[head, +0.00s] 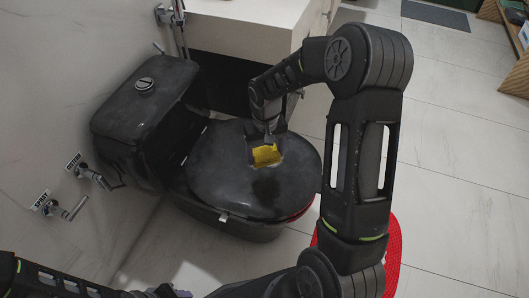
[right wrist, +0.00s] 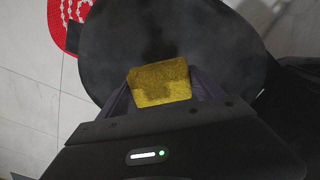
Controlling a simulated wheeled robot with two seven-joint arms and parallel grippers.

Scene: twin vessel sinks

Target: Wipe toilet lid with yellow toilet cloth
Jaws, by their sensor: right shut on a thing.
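The black toilet lid (head: 215,165) is down on the black toilet in the head view, and it fills the upper middle of the right wrist view (right wrist: 205,35). The yellow cloth (head: 266,155) is at the lid's middle right; it also shows in the right wrist view (right wrist: 160,82), with dark patches on it. My right gripper (head: 269,138) is shut on the cloth from above. The cloth looks to be on or just above the lid; I cannot tell contact for certain. Dark smudges show on the lid. My left gripper (head: 165,291) is only partly seen at the bottom edge.
The cistern (head: 145,95) with its round button stands behind the lid by the wall. Two wall taps labelled SPRAY (head: 41,199) and CISTERN (head: 74,161) are at left. A white counter (head: 250,25) is behind. A red mat (head: 393,245) lies at right on the tiled floor.

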